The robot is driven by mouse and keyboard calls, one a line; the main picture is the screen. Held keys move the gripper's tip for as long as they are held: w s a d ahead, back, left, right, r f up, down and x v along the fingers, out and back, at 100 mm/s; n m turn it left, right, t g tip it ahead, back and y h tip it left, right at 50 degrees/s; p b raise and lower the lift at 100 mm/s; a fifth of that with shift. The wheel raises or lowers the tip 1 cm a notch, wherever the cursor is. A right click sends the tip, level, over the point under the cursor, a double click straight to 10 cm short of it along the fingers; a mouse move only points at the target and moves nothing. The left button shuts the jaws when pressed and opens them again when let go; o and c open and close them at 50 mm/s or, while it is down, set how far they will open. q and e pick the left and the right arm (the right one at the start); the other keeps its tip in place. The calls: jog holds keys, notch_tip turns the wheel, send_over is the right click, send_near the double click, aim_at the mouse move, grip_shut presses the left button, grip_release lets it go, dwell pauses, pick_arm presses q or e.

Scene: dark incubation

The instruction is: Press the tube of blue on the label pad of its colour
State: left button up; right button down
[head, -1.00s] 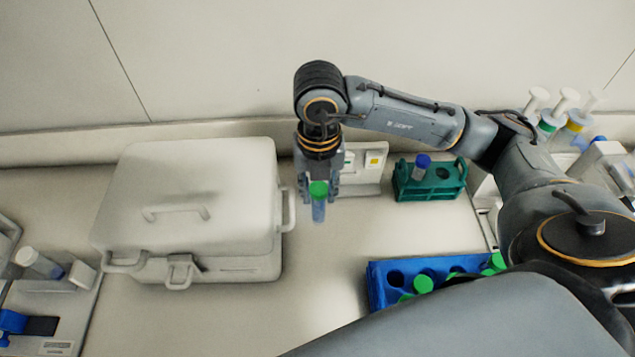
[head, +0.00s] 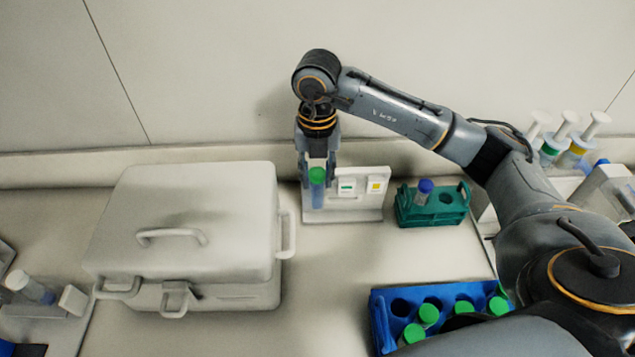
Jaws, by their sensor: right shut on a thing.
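My right gripper (head: 317,180) points down and is shut on a green-capped tube of blue (head: 317,192). The tube hangs upright in front of the left part of the white label stand (head: 357,212). I cannot tell whether it touches the stand. On the stand, a pad with a green mark (head: 346,188) and a pad with a yellow mark (head: 377,186) show to the right of the tube. The part of the stand behind the tube and fingers is hidden, and no blue pad shows. My left gripper is out of view.
A closed white case (head: 190,225) stands to the left of the stand. A green rack (head: 433,208) with a blue-capped tube (head: 424,190) stands to its right. A blue rack (head: 380,325) with several green-capped tubes is in front. The counter between case and blue rack is clear.

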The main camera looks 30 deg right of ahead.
jog(key=shift+w+d, duration=0.25)
jog(key=shift+w, duration=0.25)
dwell(1.2)
jog(key=s+a, duration=0.3)
jog(key=s, duration=0.3)
jog(key=shift+s, duration=0.15)
dwell(0.7)
dwell(0.4)
